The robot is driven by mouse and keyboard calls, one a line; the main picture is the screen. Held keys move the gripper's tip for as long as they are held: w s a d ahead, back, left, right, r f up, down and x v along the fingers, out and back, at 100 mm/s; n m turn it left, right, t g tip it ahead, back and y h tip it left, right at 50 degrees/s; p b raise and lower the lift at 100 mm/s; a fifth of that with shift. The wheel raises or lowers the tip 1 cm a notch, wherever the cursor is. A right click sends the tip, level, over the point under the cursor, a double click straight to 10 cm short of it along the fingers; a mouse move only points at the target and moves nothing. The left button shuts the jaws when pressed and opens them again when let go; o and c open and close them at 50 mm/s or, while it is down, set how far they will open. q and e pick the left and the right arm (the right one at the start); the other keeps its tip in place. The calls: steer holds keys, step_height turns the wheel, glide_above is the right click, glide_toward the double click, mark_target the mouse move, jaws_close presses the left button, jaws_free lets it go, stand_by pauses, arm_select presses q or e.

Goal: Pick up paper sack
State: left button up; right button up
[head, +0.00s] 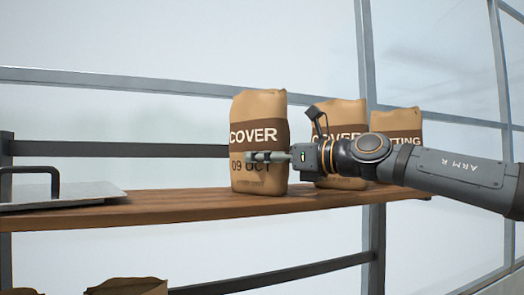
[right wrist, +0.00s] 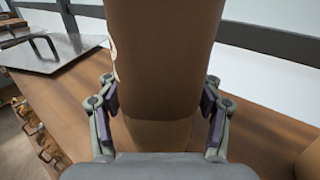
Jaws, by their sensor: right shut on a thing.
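A brown paper sack (head: 260,112) labelled "COVER" and "09 OCT" stands upright at the front of a wooden shelf (head: 150,207). My right gripper (head: 258,157) reaches across from the right in front of it. In the right wrist view the same sack (right wrist: 160,70) fills the space between the fingers of my right gripper (right wrist: 160,110), with a pad against each side. The gripper is shut on this sack. I cannot tell whether the sack's base is clear of the shelf. My left gripper is not in view.
A second "COVER" sack (head: 345,112) and a sack ending in "TTING" (head: 397,123) stand to the right, partly behind my right arm. A metal plate with a dark handle (head: 60,195) lies on the shelf at the left. More sacks (head: 128,286) show below.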

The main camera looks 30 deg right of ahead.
mark_target(266, 113)
steer(key=r+p, duration=0.1)
steer(key=r, duration=0.1)
steer(key=r+p, duration=0.2)
steer(key=r, duration=0.1)
steer(key=shift+w+d+r, duration=0.1)
steer(key=shift+d+r, duration=0.1)
steer(key=r, duration=0.2)
steer(key=r+p, duration=0.1)
steer(key=r, duration=0.1)
steer(key=shift+s+a, duration=0.15)
steer(key=shift+s, duration=0.05)
steer(key=shift+r, duration=0.35)
steer(key=shift+w, duration=0.1)
